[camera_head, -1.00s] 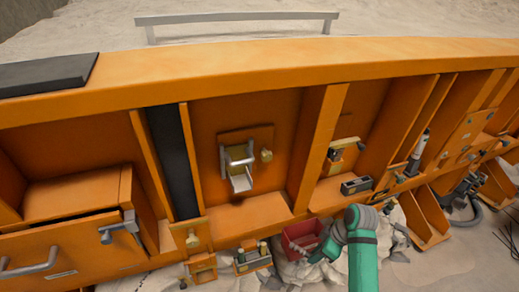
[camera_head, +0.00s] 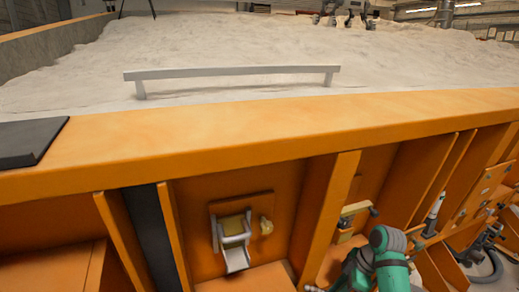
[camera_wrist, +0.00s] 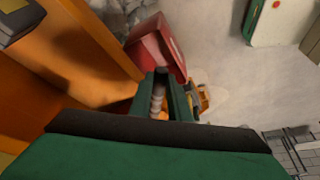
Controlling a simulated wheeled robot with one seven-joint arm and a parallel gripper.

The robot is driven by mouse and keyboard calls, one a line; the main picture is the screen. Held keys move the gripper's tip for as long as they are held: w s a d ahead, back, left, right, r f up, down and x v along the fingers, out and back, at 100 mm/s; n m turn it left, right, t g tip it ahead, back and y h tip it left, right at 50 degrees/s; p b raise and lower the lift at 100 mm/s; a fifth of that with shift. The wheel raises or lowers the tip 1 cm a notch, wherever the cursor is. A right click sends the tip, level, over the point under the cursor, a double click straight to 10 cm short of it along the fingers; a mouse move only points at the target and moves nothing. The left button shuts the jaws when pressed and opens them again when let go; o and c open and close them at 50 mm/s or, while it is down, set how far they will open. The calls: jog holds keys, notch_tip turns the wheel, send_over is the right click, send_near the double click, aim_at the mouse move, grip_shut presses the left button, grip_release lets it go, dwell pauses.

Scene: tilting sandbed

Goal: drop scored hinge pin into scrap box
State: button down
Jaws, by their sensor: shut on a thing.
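A grey ridged hinge pin (camera_wrist: 158,92) stands between the dark green fingers of my gripper (camera_wrist: 162,84) in the wrist view. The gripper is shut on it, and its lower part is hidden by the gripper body. Any scoring on the pin is too small to tell. A red box (camera_wrist: 152,46), which looks like the scrap box, lies just beyond the fingertips in the wrist view. I cannot tell whether the pin is over its opening. In the head view my green arm shows at the lower right, with the pin and box not visible there.
The orange sandbed wall (camera_head: 250,140) with upright ribs runs across the head view. A silver latch (camera_head: 235,240) and a brass-coloured bracket (camera_head: 353,210) are on it. A grey rail (camera_head: 235,73) stands on the sand above. A pale green box (camera_wrist: 272,22) is at the upper right of the wrist view.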

notch_tip(320, 180, down, 6)
jog(key=shift+w+a+r, duration=0.1)
jog(key=shift+a, duration=0.05)
jog(key=c, duration=1.6)
grip_release()
jog(key=v, duration=1.1)
